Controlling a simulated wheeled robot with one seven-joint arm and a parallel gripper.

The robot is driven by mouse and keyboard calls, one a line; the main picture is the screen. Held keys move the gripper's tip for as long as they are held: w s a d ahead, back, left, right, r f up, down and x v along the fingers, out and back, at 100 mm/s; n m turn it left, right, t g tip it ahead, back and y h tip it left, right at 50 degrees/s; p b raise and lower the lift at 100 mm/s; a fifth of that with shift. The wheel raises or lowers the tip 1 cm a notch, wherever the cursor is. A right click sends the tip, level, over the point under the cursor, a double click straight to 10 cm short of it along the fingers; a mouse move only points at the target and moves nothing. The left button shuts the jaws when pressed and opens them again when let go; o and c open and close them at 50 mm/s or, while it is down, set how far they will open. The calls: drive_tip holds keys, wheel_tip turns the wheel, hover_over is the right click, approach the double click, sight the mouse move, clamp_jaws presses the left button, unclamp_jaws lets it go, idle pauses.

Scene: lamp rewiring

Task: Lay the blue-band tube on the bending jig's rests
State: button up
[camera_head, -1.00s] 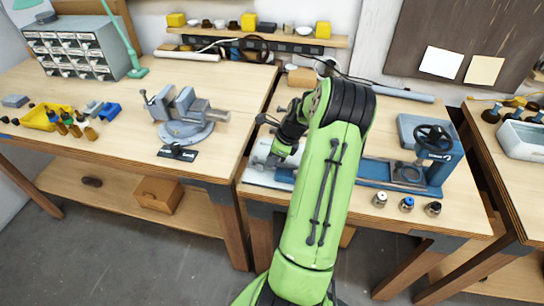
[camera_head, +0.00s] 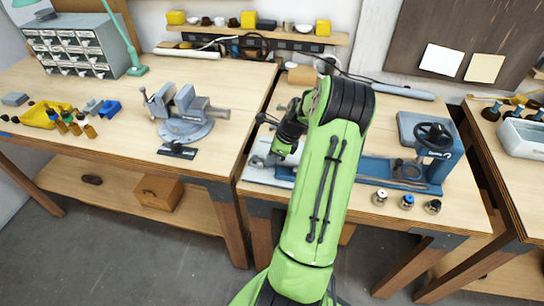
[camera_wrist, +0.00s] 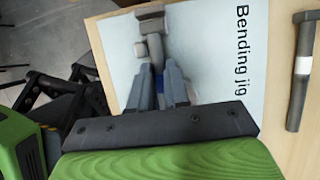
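My gripper (camera_wrist: 159,80) is over the bending jig (camera_wrist: 212,62), whose pale plate carries the words "Bending jig". In the wrist view its two grey fingers close in on the blue-band tube (camera_wrist: 155,50), a grey tube with a wider end at the top. A bit of the blue band shows between the fingers. A short round peg stands beside the tube. I cannot tell whether the tube touches the rests. In the head view the jig's plate (camera_head: 270,178) shows at the left of the right bench, and my arm hides much of it.
A tube with a white band (camera_wrist: 303,66) lies right of the jig in the wrist view. A blue press with a black handwheel (camera_head: 433,140) stands to the right. Several small fittings (camera_head: 407,201) stand at the bench front. A vise (camera_head: 183,112) is on the left bench.

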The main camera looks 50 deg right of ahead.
drive_tip(key=o, duration=0.5)
drive_tip(key=p+v, duration=0.3)
drive_tip(key=v, duration=1.2)
drive_tip(key=shift+s+r+p, duration=0.2)
drive_tip(key=shift+r+p, duration=0.1)
drive_tip(key=shift+r, duration=0.05)
drive_tip(key=shift+r, duration=0.15)
drive_tip(key=p+v, duration=0.5)
drive_tip(key=p, duration=0.2)
drive_tip(key=p+v, duration=0.3)
drive_tip(key=shift+w+a+r, duration=0.1)
drive_tip(key=shift+w+r, duration=0.2)
drive_tip(key=shift+r, duration=0.15)
